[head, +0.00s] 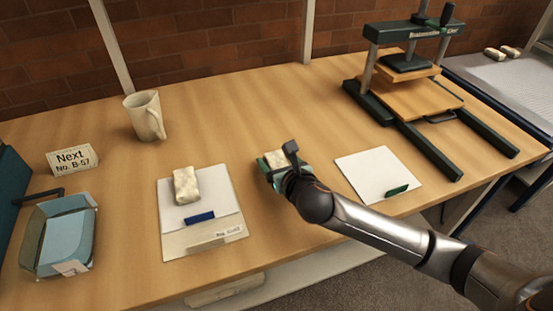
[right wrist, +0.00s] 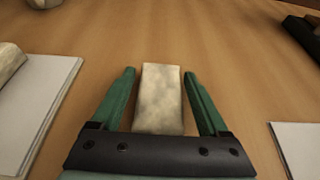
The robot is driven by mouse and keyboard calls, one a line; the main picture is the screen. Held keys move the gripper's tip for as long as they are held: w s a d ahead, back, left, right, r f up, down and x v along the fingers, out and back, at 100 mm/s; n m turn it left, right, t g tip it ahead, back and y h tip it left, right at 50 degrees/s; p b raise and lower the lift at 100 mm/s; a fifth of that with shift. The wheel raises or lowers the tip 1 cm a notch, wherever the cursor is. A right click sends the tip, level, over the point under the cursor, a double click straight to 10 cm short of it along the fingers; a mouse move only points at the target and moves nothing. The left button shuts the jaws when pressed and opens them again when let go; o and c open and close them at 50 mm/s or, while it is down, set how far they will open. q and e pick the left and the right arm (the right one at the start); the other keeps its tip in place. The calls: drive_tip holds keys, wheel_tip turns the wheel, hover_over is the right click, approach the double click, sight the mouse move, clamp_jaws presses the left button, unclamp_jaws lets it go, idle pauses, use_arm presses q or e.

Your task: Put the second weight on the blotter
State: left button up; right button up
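A cream mottled block weight (head: 275,159) is at my right gripper (head: 272,168), over the wood table between two white sheets. In the right wrist view the weight (right wrist: 161,98) lies between the two green fingers of the gripper (right wrist: 160,74), with a narrow strip of wood showing on each side, so they look open around it. Another such weight (head: 186,186) lies on the left white sheet (head: 222,199), which looks like the blotter, on a beige folder (head: 205,239) with a blue bar. My left gripper is not in view.
A white sheet with a green clip (head: 372,169) lies to the right, before a dark green press (head: 425,85). A mug (head: 146,117), a "Next" sign (head: 73,159) and a blue tray (head: 38,243) stand left. Two more blocks (head: 502,53) lie far right. The table's back middle is clear.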

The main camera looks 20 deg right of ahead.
drive_tip(key=shift+o, duration=0.9)
